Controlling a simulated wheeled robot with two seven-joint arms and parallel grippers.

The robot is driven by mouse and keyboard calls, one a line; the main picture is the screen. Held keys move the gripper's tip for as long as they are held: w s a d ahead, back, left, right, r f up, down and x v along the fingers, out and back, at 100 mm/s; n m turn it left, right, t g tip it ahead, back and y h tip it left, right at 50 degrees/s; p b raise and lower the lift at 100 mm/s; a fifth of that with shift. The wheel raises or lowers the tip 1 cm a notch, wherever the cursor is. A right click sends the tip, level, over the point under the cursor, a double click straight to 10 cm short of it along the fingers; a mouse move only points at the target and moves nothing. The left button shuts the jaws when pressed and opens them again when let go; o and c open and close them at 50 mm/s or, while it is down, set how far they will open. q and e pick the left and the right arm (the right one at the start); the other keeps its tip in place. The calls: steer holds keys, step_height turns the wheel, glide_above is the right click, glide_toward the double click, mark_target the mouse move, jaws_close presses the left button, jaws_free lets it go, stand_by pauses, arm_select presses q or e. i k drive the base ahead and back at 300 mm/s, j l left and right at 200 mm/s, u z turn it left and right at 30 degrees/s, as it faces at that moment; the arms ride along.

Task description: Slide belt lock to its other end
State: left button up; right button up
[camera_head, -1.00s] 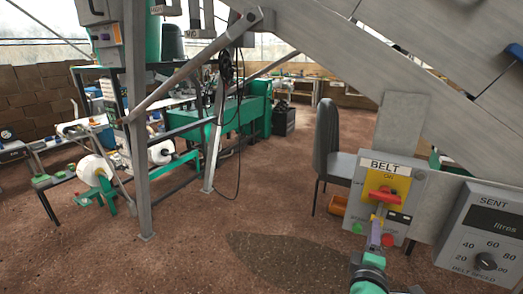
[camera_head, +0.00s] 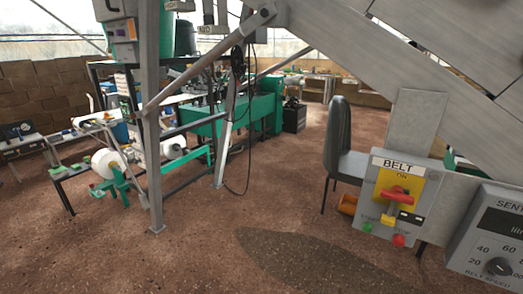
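The belt control panel (camera_head: 380,232), labelled BELT, is at the right of the head view. A red handle (camera_head: 397,194) sits on its yellow plate, under the word ON. Below the handle are a small yellow piece (camera_head: 388,219) and a dark slot-like part (camera_head: 411,217) beside it on the right. I cannot tell for certain which of these is the belt lock; they are small in the picture. A green button (camera_head: 367,228) and a red button (camera_head: 399,240) are at the panel's bottom. Neither of my grippers is in view.
A grey dial box (camera_head: 492,245) with a speed knob is at the right edge. A dark chair (camera_head: 337,140) stands behind the panel. A metal frame post (camera_head: 152,150) rises at the left. The brown floor (camera_head: 215,255) in front is largely clear.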

mark_target(387, 219)
steer(key=z, duration=1.25)
